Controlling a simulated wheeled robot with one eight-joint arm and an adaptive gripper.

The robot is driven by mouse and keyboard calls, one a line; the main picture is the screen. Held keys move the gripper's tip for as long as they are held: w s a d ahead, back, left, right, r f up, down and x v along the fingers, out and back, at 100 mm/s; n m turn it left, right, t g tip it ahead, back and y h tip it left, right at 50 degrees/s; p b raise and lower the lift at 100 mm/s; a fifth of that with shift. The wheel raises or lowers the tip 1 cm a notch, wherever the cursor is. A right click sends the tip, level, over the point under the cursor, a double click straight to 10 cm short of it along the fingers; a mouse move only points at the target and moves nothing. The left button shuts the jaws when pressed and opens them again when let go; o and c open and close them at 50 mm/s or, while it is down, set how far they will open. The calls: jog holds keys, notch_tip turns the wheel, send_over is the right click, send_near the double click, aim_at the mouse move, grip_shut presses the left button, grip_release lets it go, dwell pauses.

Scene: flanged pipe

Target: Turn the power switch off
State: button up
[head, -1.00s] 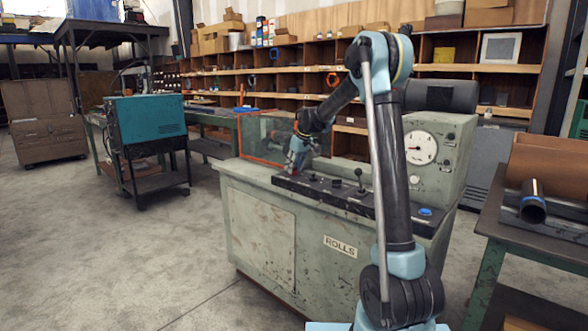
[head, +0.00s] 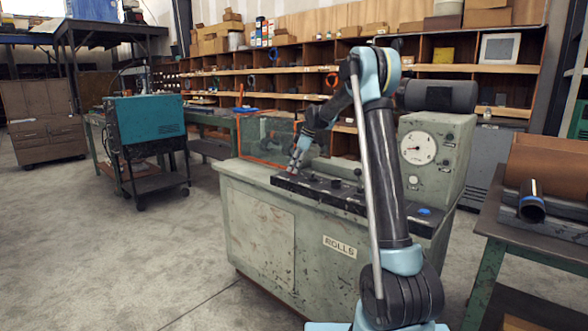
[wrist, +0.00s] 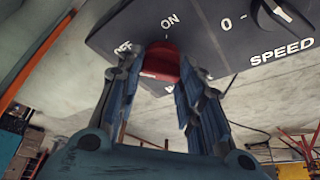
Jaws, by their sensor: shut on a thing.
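The power switch is a red knob (wrist: 160,63) on a dark panel (wrist: 210,28) in the wrist view. The word ON stands above it on the panel; the lettering beside and below it is partly hidden by my fingers. My gripper (wrist: 163,72) has one finger on each side of the knob and is shut on it. In the head view my gripper (head: 293,168) reaches the left end of the dark control panel (head: 335,192) on the grey-green machine (head: 260,235). The switch itself is too small to make out there.
A SPEED dial (wrist: 275,15) sits beside the switch on the panel. Small levers and a round gauge (head: 418,148) are on the machine. A clear guard box (head: 262,138) stands behind the panel's left end. A table (head: 512,225) with a dark pipe stands at the right.

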jog(key=shift+w+d+n, duration=0.15)
jog(key=shift+n, duration=0.35)
jog(key=o, duration=1.1)
jog(key=shift+c, duration=0.2)
jog(key=v, duration=1.2)
